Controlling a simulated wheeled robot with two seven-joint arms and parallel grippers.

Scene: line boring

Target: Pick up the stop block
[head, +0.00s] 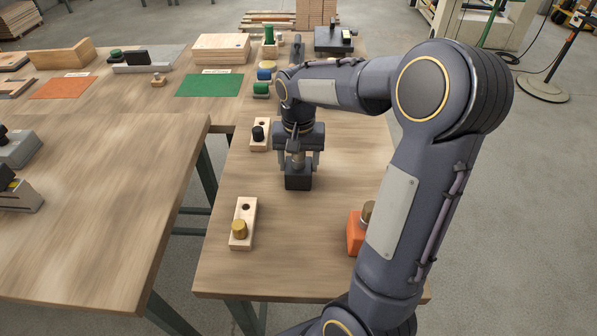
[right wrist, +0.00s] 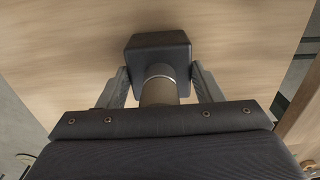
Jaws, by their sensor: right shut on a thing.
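The stop block (head: 298,179) looks like a dark, square-bodied block with a round metallic neck on top. It is near the middle of the right-hand table in the head view. My right gripper (head: 298,160) points down over it, with its fingers closed on the neck. In the right wrist view the block (right wrist: 158,50) shows beyond the fingertips, its neck between the two fingers (right wrist: 160,88). I cannot tell whether its underside touches the table. My left gripper is not in view.
A wooden block with a brass knob (head: 239,229) stands at the table's front left. One with a black knob (head: 259,133) stands farther back. An orange block (head: 355,233) is partly hidden behind my right arm. The left table (head: 110,230) stands close by, with a gap between.

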